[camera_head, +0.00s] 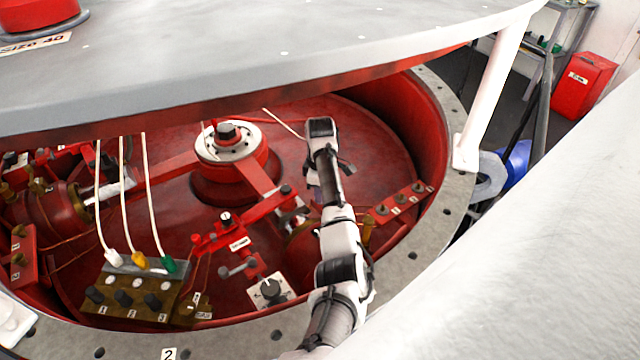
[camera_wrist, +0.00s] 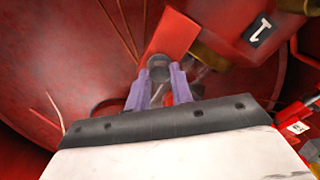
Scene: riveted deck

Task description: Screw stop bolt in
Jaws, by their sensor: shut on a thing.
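In the wrist view, the two purple fingers of my gripper (camera_wrist: 161,86) are closed around a dark, round-headed piece, which looks like the stop bolt (camera_wrist: 158,62). The bolt's head shows between the fingertips, at the near end of a red bar (camera_wrist: 172,34). The lower part of the bolt is hidden, so I cannot tell how deep it sits or whether it touches the bar. In the head view my arm reaches into the red round pit, and neither the fingertips nor the bolt can be made out there.
A red block labelled 1 (camera_wrist: 262,30) is close at the right in the wrist view. The pit (camera_head: 400,110) also holds a central hub (camera_head: 228,140), red levers, and a switch box (camera_head: 130,295) with white cables. A grey slab (camera_head: 300,40) overhangs the pit.

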